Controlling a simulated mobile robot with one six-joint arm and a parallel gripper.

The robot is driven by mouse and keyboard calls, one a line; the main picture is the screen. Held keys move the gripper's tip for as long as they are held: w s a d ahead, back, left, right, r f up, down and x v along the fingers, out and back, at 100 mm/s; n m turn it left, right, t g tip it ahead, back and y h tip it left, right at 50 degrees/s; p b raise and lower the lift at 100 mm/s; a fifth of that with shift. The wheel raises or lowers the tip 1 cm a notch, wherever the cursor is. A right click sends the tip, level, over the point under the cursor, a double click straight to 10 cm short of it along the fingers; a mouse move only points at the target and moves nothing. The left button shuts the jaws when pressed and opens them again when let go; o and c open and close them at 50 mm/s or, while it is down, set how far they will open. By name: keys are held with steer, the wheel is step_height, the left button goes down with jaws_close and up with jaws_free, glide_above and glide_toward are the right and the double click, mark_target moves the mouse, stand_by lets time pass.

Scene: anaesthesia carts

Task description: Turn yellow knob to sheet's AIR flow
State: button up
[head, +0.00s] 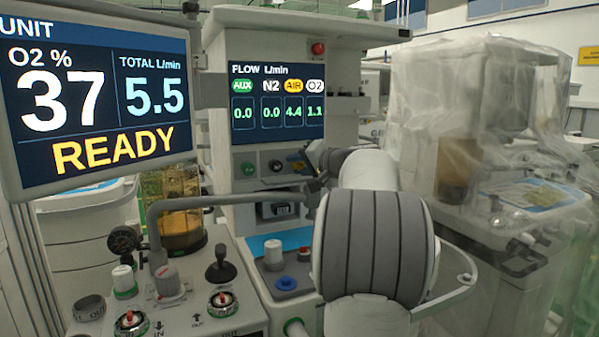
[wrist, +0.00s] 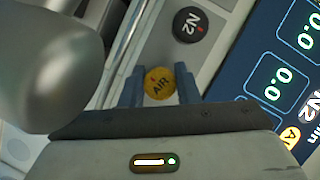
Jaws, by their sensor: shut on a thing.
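The yellow knob marked AIR (wrist: 159,83) sits between the two blue-grey fingers of my gripper (wrist: 160,90), one on each side, in the wrist view. My gripper is shut on it, and a small red mark shows on the knob's face. In the head view my gripper (head: 312,160) reaches the knob row under the flow display (head: 277,101), and my arm hides part of that row. The display reads AUX 0.0, N2 0.0, AIR 4.4 and O2 1.1. No sheet with a readable AIR flow shows.
The black N2 knob (wrist: 188,25) is close beside the AIR knob. A large monitor (head: 95,95) at the left reads O2 37 %, total 5.5 and READY. A grey pipe (head: 195,203) crosses in front of the cart. A plastic-draped cart (head: 490,140) stands at the right.

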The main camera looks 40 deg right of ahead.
steer(key=shift+m, duration=0.5)
steer(key=o, duration=1)
steer(key=shift+s+f, duration=0.1)
steer(key=shift+s, duration=0.05)
